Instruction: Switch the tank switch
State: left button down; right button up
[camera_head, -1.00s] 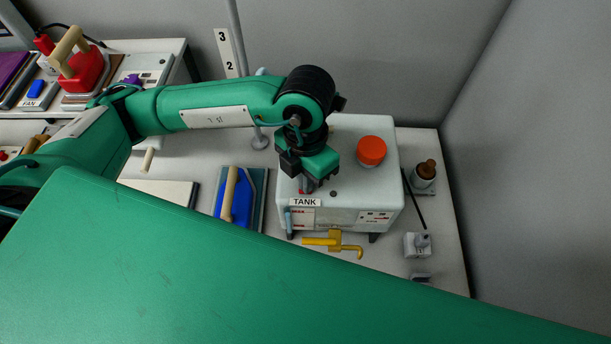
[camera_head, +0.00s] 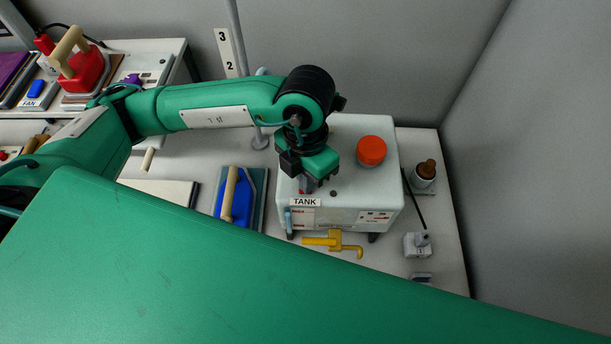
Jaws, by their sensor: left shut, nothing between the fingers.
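The tank (camera_head: 354,205) is a white box with a TANK label (camera_head: 305,202) on its front top edge and an orange-red cap (camera_head: 371,151) on top. My left gripper (camera_head: 306,190) points down over the front left of the tank's top, just behind the label. It is shut and empty. A bit of red shows beside its fingertips, probably the tank switch, mostly hidden by the gripper. I cannot tell whether the fingers touch it. My right gripper is not in view.
A yellow tap (camera_head: 335,243) is at the tank's front. A brown-topped bottle (camera_head: 425,172) and a small grey switch box (camera_head: 417,245) are on the right. A large green surface covers the foreground.

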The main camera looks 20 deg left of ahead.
pick_arm(q)
jog(key=shift+w+a+r+p, duration=0.1)
jog(key=shift+w+r+p, duration=0.1)
jog(key=shift+r+p, duration=0.6)
jog(key=shift+w+a+r+p, duration=0.15)
jog(key=shift+r+p, duration=0.25)
jog(key=shift+r, duration=0.7)
jog(key=shift+d+r, duration=0.1)
jog(key=shift+r, duration=0.3)
jog(key=shift+w, duration=0.1)
jog(key=shift+w+r, duration=0.1)
jog(key=shift+r, duration=0.45)
notch_tip(320, 180, up, 12)
jog(key=w+b, duration=0.1)
jog(key=b, duration=0.2)
jog(key=shift+w+a+r+b, duration=0.25)
jog(key=shift+w+b, duration=0.05)
jog(key=shift+w, duration=0.05)
